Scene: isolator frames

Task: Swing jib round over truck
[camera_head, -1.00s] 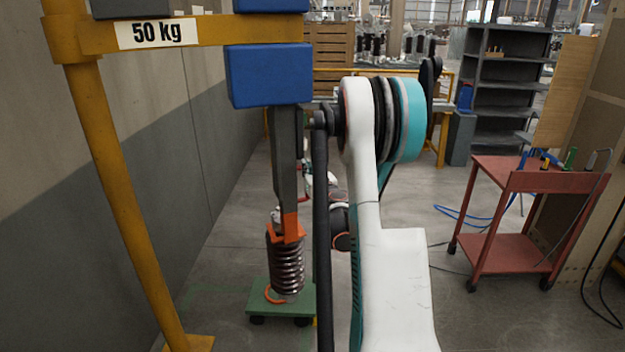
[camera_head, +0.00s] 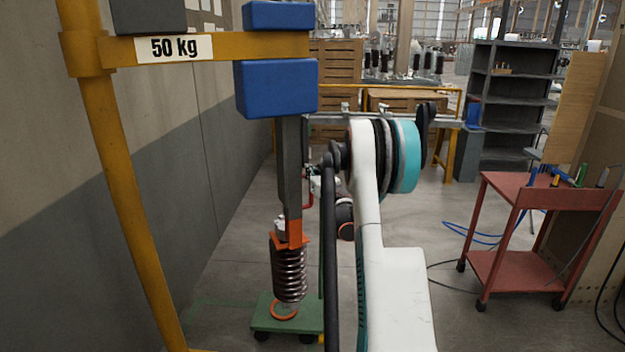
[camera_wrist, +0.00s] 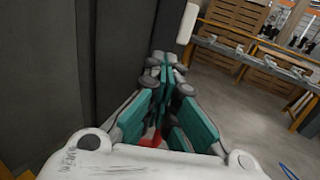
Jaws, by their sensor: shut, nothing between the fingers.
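The jib is a yellow post (camera_head: 118,170) with a yellow arm (camera_head: 215,47) marked 50 kg. Blue blocks (camera_head: 278,88) sit at its end, and a grey bar (camera_head: 290,165) with an orange end (camera_head: 290,234) hangs below. A dark coil spring (camera_head: 289,274) hangs under that, in line with a low green truck (camera_head: 312,318). I cannot tell whether spring and truck touch. My gripper (camera_wrist: 165,75) is shut and empty beside a dark grey upright surface in the wrist view. A small red part (camera_wrist: 152,138) shows behind the fingers. In the head view my arm partly hides the gripper.
A red trolley (camera_head: 515,195) with tools stands at the right, with blue and black cables on the floor beside it. Grey shelving (camera_head: 513,100) and a yellow-framed bench stand at the back. A wall (camera_head: 165,160) runs close along the left.

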